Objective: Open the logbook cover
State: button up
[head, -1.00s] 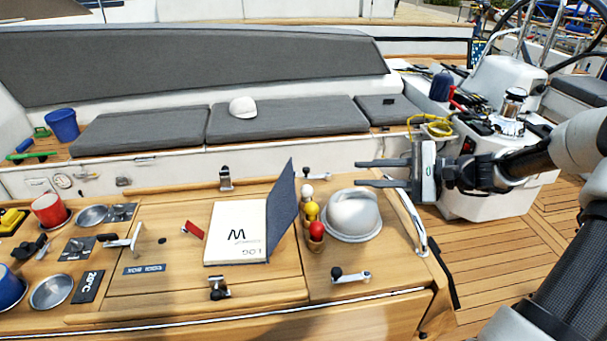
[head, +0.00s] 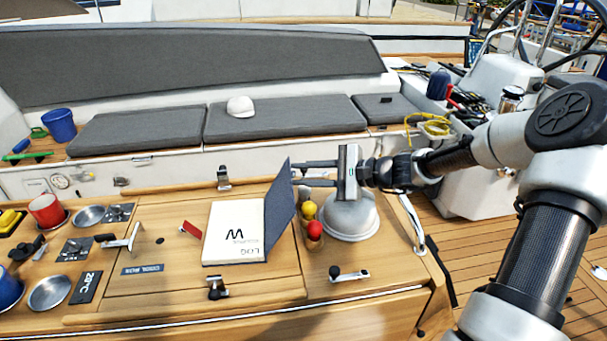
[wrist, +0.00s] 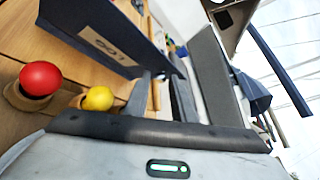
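The logbook lies on the wooden table, its white page (head: 233,232) showing in the head view. Its dark blue cover (head: 279,212) stands up steeply along the page's right edge, partly open. In the wrist view the cover's outer face (wrist: 75,25) shows, with a tan label reading LOG. My gripper (head: 298,173) is at the right of the cover, its two fingers apart and pointing left, with the tips close to the cover's top edge. I cannot tell whether they touch it. Nothing shows between the fingers.
A yellow ball (head: 309,209) and a red ball (head: 315,230) sit in holders right of the cover, below my gripper. A silver dome (head: 350,218) stands beside them under my gripper. A metal latch (head: 217,289) lies in front of the logbook.

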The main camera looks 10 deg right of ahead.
aim_at(287, 173)
grip_shut()
jog(key=a+r+h+p, duration=0.1)
jog(key=a, duration=0.1)
jog(key=a+r+n+g+h+p, duration=0.1)
jog(key=a+r+h+p, duration=0.1)
jog(key=shift+w+a+h, duration=0.1)
jog(key=shift+a+h, duration=0.5)
grip_release()
jog(key=shift+r, duration=0.1)
